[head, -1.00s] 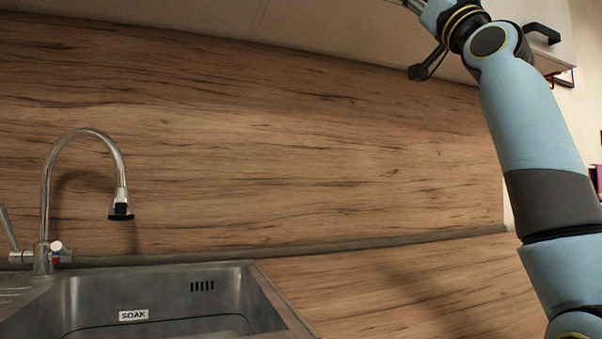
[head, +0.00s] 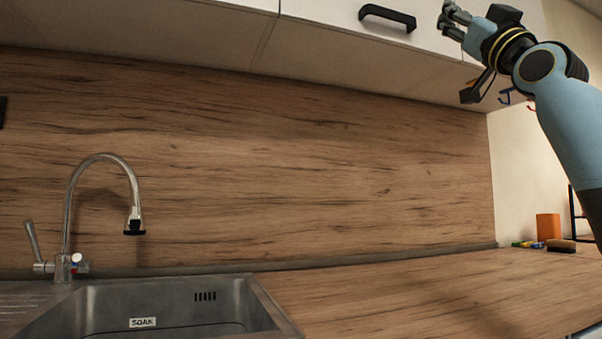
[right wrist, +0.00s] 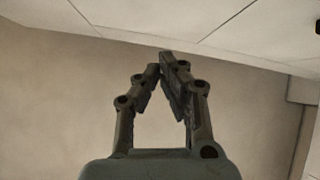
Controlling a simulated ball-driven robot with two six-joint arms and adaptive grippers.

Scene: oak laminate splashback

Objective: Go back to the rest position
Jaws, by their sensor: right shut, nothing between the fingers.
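My right gripper (head: 447,21) is raised at the upper right of the head view, in front of the white wall cabinets. Its fingers point left. In the right wrist view the gripper (right wrist: 161,68) has its fingertips together with nothing between them. The wall and the underside of a cabinet show behind it. My left gripper is not in either view.
White wall cabinets (head: 330,50) with a black handle (head: 387,16) hang along the top. A steel sink (head: 262,305) marked SOAK and a tap (head: 68,220) are at lower left.

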